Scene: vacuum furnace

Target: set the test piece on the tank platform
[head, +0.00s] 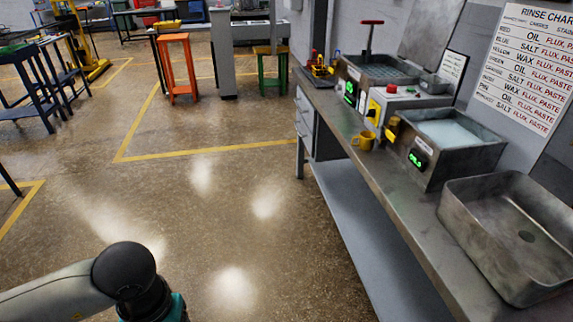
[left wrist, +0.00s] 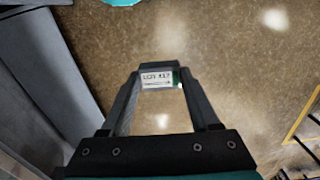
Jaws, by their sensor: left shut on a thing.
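My left gripper (left wrist: 160,72) shows in the left wrist view, with its fingers shut on a small piece. I take this for the test piece (left wrist: 157,80); it has a white printed label and a green edge, and the print is too small to read surely. The piece is above the floor, away from the bench. In the head view only my left arm shows, at the bottom left; its gripper is out of frame. The far tank (head: 352,73) on the bench has a dark grid platform (head: 383,68) and a red-topped upright handle (head: 371,35). My right gripper is not in view.
The steel bench (head: 400,200) runs along the right. It carries a nearer liquid-filled tank (head: 455,130), an empty basin (head: 515,235), a yellow mug (head: 364,141) and a control box with a red button (head: 391,89). A rinse chart (head: 530,65) hangs behind.

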